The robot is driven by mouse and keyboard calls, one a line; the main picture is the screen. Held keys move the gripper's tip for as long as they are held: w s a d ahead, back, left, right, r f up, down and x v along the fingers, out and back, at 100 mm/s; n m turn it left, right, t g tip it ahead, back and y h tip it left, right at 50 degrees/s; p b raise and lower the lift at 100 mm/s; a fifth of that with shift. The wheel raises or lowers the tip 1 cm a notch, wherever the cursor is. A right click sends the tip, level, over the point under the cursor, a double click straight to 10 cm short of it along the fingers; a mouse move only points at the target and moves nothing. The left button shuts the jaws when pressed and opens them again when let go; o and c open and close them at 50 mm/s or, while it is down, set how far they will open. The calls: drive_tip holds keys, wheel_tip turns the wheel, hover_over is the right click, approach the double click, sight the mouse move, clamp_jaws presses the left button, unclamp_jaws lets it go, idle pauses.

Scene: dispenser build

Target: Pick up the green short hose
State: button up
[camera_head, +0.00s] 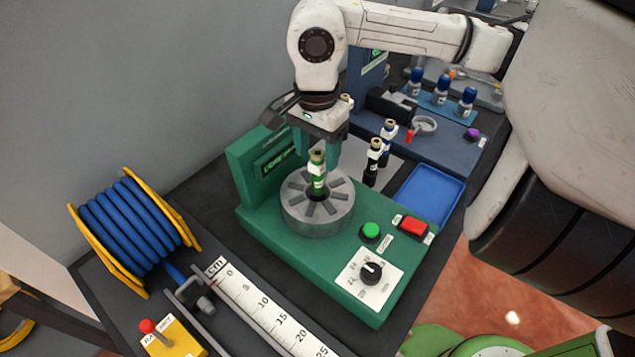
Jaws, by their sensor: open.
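A short green piece with a brass-coloured top and a white label, which looks like the green short hose (318,184), stands upright in the middle of the round grey slotted chuck (318,222) on the green machine. My gripper (318,158) points down right over it, with its fingers open. In this view the fingers are on either side of the green piece's upper part. I cannot tell whether they touch it. Its lower end is hidden in the chuck.
The green machine (300,262) has a green button (371,231), a red switch (412,226) and a dial (371,272). A blue tray (428,193) lies right. A blue hose reel (130,230) and ruler (265,310) are front left.

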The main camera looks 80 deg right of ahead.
sight(318, 166)
drive_tip(key=shift+s+f+p, duration=0.1)
drive_tip(key=shift+f+p, duration=0.7)
drive_tip(key=shift+f, duration=1.45)
clamp_jaws()
